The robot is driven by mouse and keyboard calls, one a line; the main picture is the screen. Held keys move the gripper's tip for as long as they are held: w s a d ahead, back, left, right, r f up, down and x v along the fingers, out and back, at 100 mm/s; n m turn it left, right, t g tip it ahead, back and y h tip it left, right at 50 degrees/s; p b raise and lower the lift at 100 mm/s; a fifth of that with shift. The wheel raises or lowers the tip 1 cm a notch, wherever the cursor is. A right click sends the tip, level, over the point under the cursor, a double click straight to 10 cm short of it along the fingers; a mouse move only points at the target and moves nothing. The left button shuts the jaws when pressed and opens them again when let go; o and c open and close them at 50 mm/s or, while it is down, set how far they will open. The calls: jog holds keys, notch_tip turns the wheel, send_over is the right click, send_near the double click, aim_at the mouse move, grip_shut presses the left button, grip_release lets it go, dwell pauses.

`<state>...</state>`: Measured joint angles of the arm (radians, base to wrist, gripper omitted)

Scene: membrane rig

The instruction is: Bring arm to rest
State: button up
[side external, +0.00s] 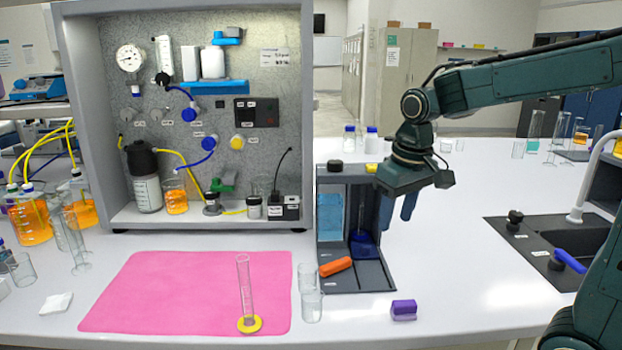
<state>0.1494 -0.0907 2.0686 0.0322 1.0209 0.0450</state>
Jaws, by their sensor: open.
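My gripper (399,207) is at the end of the dark green arm, which reaches in from the right. It points down and hangs in the air beside the upper right of the grey rack (330,270). Its blue fingers are apart and I see nothing between them. From this view I cannot tell whether the fingers touch the rack's side.
The rack holds an orange piece (336,268) and a blue-based item (363,245). A purple block (404,309), glass beakers (311,306) and a cylinder (244,285) on a pink mat (140,290) stand nearby. The panel rig (80,120) is left, the sink (545,250) right.

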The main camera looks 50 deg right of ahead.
jog(key=s+a+r+n+t, duration=0.1)
jog(key=s+a+t, duration=0.3)
jog(key=s, duration=1)
jog(key=shift+a+n, duration=0.65)
jog(key=shift+n, duration=0.15)
